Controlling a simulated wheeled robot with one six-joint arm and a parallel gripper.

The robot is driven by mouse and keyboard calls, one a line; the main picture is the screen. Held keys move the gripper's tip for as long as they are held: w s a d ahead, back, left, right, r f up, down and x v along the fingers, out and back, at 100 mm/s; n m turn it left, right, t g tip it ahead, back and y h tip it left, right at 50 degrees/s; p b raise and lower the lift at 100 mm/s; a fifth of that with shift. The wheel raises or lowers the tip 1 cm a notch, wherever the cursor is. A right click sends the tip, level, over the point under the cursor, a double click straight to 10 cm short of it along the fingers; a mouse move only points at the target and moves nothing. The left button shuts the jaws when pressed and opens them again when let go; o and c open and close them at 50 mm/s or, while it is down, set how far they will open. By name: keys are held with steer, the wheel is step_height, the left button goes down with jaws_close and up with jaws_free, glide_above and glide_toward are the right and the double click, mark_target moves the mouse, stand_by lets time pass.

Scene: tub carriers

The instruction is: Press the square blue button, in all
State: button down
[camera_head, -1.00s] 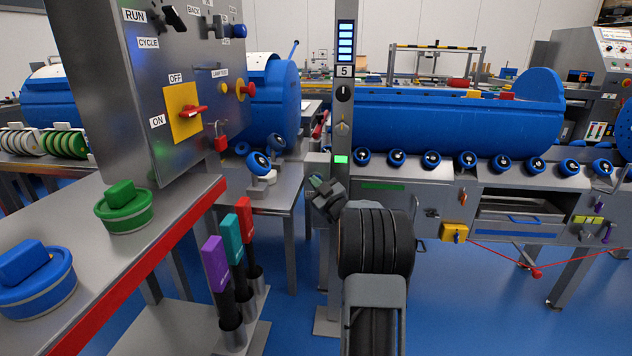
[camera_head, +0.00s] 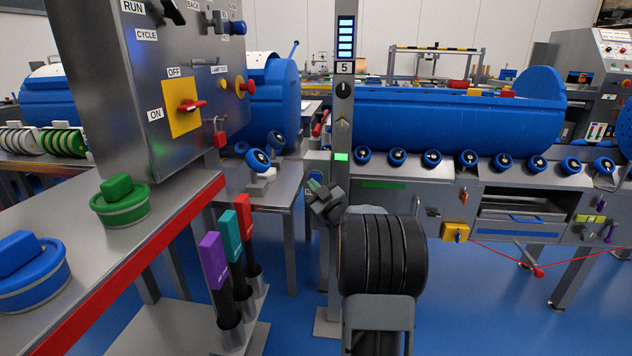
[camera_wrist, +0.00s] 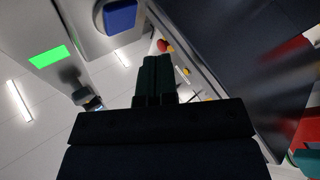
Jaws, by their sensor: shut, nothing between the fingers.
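The square blue button (camera_wrist: 120,16) shows at the top of the wrist view, on a light grey housing, close above and left of my fingertips. In the head view a small patch of blue (camera_head: 315,181) shows beside the grey post (camera_head: 343,110), partly hidden by my gripper (camera_head: 316,190); it seems to be the same button. My gripper also shows in the wrist view (camera_wrist: 156,64), with its dark fingers together and empty. A gap seems to lie between the fingertips and the button; I cannot judge its depth.
The post carries a lit green panel (camera_head: 341,157), which also shows in the wrist view (camera_wrist: 48,57). A control cabinet (camera_head: 110,95) and a red-edged bench (camera_head: 150,250) stand left. Coloured handles (camera_head: 213,262) stand below. A blue tub (camera_head: 430,125) lies right.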

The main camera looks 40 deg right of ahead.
steer(key=shift+s+a+b, duration=0.3)
steer(key=shift+s+a, duration=0.6)
stand_by(0.4)
